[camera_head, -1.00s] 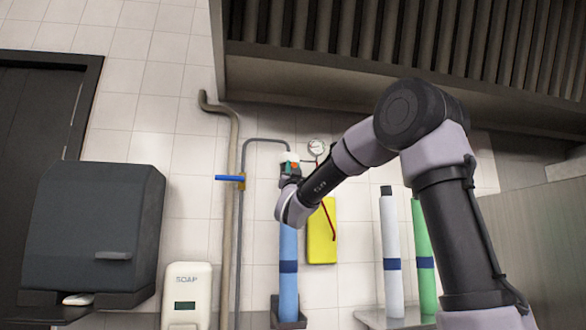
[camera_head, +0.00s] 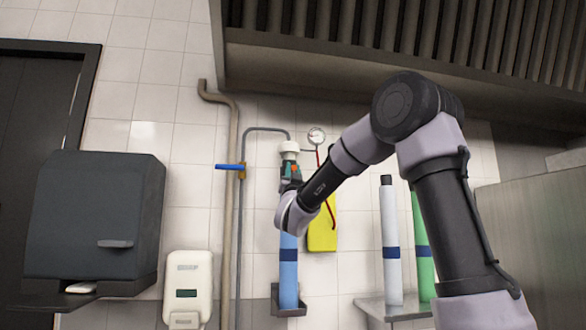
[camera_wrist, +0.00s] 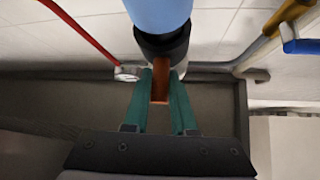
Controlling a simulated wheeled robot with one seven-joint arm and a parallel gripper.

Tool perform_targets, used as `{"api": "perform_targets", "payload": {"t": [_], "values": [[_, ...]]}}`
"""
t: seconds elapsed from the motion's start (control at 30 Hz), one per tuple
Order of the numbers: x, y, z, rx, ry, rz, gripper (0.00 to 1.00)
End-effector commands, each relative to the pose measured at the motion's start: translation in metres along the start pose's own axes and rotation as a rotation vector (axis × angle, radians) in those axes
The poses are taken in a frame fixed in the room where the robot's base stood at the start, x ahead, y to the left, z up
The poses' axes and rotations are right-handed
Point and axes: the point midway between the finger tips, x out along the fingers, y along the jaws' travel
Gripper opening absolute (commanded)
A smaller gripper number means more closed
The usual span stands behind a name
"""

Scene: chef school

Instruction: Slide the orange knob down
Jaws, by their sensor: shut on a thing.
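A blue cylinder (camera_head: 288,272) with a dark blue band stands against the tiled wall, with a white fitting (camera_head: 290,148) above its dark neck. The orange knob (camera_wrist: 160,80) sits at the black collar (camera_wrist: 163,42) of the cylinder in the wrist view. My gripper (camera_wrist: 160,90) has its green fingers closed on the knob, one on each side. In the head view, my gripper (camera_head: 290,172) is at the neck, below the white fitting, and my wrist hides part of the cylinder.
A pipe with a blue-handled valve (camera_head: 230,167) is left of the cylinder. A gauge (camera_head: 316,136) with a red hose and a yellow panel (camera_head: 322,236) are right of it. White (camera_head: 390,240) and green (camera_head: 420,245) cylinders stand farther right. A hood overhangs above.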

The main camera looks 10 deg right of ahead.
Motion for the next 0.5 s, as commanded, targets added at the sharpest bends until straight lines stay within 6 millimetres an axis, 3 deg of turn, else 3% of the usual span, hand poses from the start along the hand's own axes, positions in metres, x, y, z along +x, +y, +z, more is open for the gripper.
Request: {"api": "perform_targets", "payload": {"t": [0.03, 0.07, 0.1, 0.13, 0.5], "values": [[-0.0028, 0.0011, 0.005, 0.0, -0.012, 0.002, 0.0], [-0.0029, 0.0011, 0.0052, 0.0, -0.012, 0.002, 0.36], [-0.0028, 0.0011, 0.0052, 0.0, -0.012, 0.002, 0.51], [-0.0027, 0.0011, 0.005, 0.0, -0.012, 0.002, 0.55], [-0.0059, 0.0002, 0.003, 0.0, -0.008, 0.0, 0.55]]}}
